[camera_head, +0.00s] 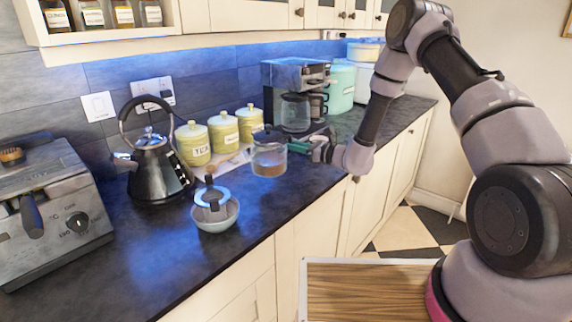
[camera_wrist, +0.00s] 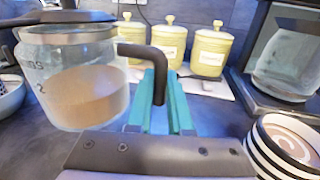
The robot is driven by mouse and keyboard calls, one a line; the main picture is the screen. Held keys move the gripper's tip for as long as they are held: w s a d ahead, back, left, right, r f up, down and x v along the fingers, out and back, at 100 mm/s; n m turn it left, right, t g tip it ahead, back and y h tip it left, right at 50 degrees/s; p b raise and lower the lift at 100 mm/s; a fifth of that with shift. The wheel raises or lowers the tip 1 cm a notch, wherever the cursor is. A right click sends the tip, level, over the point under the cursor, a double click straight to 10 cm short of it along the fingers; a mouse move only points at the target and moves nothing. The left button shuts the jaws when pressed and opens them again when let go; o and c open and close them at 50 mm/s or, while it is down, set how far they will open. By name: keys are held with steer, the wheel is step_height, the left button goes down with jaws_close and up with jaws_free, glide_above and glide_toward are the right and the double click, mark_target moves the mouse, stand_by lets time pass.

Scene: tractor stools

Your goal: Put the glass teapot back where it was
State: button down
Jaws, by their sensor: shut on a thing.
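The glass teapot (camera_head: 268,163) has a clear body, a dark lid and brown liquid inside. It stands out over the counter in front of the yellow canisters, upright. My gripper (camera_head: 299,147) is at its right side, with teal fingers shut on its dark handle. In the wrist view the teapot (camera_wrist: 88,92) fills the left, and its handle runs down between the fingers of my gripper (camera_wrist: 161,100). I cannot tell whether its base touches the counter.
Yellow canisters (camera_head: 223,131) stand on a pale tray behind. A coffee machine (camera_head: 291,75) with a glass carafe (camera_head: 295,112) is behind right. A black kettle (camera_head: 156,165) and a bowl (camera_head: 216,214) are left. A striped cup (camera_wrist: 287,147) is close right.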

steer(key=shift+f, duration=2.65)
steer(key=shift+f, duration=0.15)
steer(key=c, duration=0.8)
jaws_free()
steer(key=shift+c, duration=0.2)
